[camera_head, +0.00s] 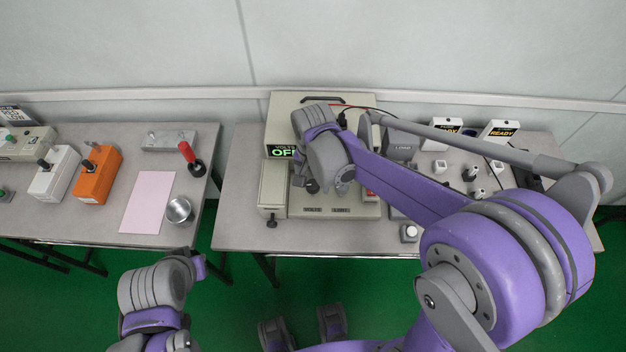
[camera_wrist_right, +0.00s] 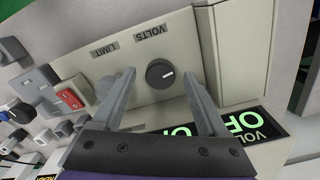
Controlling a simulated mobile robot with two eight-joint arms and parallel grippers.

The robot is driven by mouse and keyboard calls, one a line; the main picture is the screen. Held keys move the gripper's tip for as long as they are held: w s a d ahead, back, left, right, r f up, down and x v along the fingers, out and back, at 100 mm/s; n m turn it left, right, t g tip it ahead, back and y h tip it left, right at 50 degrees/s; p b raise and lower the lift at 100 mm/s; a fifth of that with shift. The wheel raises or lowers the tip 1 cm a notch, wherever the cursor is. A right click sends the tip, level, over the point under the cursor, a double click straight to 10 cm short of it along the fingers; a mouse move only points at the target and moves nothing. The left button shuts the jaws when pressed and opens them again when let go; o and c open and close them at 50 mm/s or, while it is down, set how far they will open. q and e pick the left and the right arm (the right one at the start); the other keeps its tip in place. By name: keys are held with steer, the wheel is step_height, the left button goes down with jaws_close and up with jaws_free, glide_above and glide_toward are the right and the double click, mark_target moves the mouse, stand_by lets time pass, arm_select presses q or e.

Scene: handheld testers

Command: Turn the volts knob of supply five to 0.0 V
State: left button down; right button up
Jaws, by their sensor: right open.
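The supply (camera_head: 318,99) is a beige box with a handle, standing on the right table. Its display (camera_head: 281,151) reads VOLTS and OFF in green, partly covered by my right arm. In the right wrist view, the dark round volts knob (camera_wrist_right: 160,74) has a light pointer line and sits on the beige panel by the VOLTS label. My right gripper (camera_wrist_right: 158,73) is open, with one finger on each side of the knob and a gap to each.
A red rocker switch (camera_wrist_right: 70,98) and a LIMIT label lie beside the knob. Small white and dark parts stand at the right of the table. The left table holds an orange box (camera_head: 97,175), a pink sheet (camera_head: 147,202) and a metal cup (camera_head: 179,210).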

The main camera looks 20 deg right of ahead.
jaws_close()
stand_by(0.4)
steer(key=shift+n, duration=0.3)
steer(key=n, duration=0.2)
steer(key=shift+n+b, duration=0.35)
steer(key=shift+n, duration=0.05)
steer(key=n, duration=0.4)
steer(key=shift+n+b, duration=0.3)
steer(key=shift+b, duration=0.05)
steer(key=n, duration=0.4)
steer(key=shift+n+b, duration=0.4)
steer(key=shift+n, duration=1.6)
